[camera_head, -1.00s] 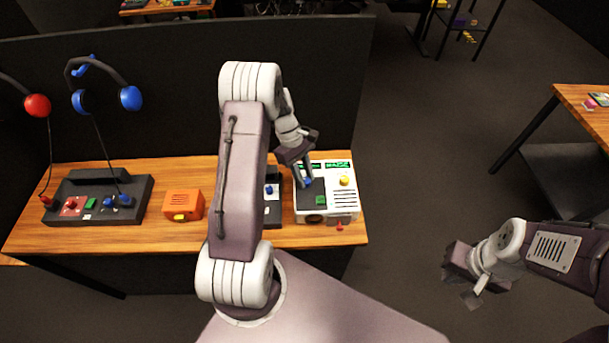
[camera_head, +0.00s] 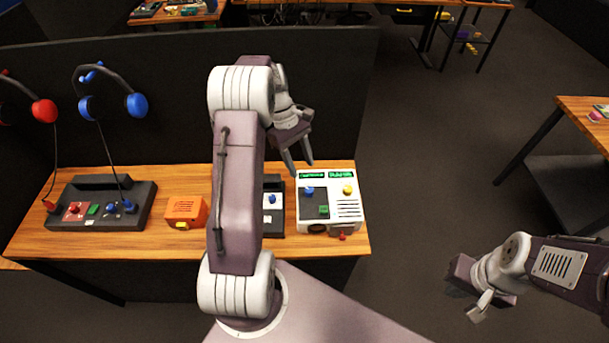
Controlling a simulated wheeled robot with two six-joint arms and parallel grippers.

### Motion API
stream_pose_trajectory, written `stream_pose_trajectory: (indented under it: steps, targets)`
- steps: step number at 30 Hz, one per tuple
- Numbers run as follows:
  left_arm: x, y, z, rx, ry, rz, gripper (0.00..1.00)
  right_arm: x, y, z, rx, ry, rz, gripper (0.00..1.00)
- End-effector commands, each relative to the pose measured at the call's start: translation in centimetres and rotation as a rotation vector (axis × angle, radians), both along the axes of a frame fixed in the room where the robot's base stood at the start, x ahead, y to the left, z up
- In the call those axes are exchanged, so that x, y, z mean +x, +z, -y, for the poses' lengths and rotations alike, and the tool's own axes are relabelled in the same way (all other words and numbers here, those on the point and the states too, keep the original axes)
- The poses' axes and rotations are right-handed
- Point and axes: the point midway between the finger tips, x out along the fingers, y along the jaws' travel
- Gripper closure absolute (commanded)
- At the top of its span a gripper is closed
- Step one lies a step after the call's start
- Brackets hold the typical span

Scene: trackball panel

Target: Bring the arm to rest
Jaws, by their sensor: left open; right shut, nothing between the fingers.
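My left arm (camera_head: 239,190) rises from my base and reaches over the wooden table. Its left gripper (camera_head: 298,168) is open and empty, in the air above and just left of the white trackball panel (camera_head: 346,225). The panel has a blue ball (camera_head: 308,192), a yellow ball (camera_head: 348,190), a green button (camera_head: 324,210) and lit green displays along its top. The gripper looks apart from the panel. My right gripper (camera_head: 468,305) hangs over the floor at the lower right, shut and empty.
The wooden table (camera_head: 60,245) also bears a black console (camera_head: 58,217), an orange box (camera_head: 186,210) and a dark unit (camera_head: 272,220) partly behind my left arm. A dark partition (camera_head: 180,110) stands behind. Red headphones (camera_head: 44,111) and blue headphones (camera_head: 137,105) hang there.

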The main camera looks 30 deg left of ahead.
Motion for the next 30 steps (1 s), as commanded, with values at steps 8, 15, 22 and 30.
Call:
stream_pose_trajectory:
  steps: [8,15,22,30]
  targets:
    - [0.1,0.6,-0.2,0.001,0.0,0.0,0.52,0.0,0.0,0.0,0.0,0.0,0.0,1.0]
    - [0.1,0.6,-0.2,0.001,0.0,0.0,0.52,0.0,0.0,0.0,0.0,0.0,0.0,1.0]
    - [1.3,3.9,3.7,0.029,-0.109,0.067,0.52,0.0,0.0,0.0,0.0,0.0,0.0,1.0]
    - [-7.5,5.5,12.2,0.142,-0.525,0.165,0.52,0.0,0.0,0.0,0.0,0.0,0.0,1.0]
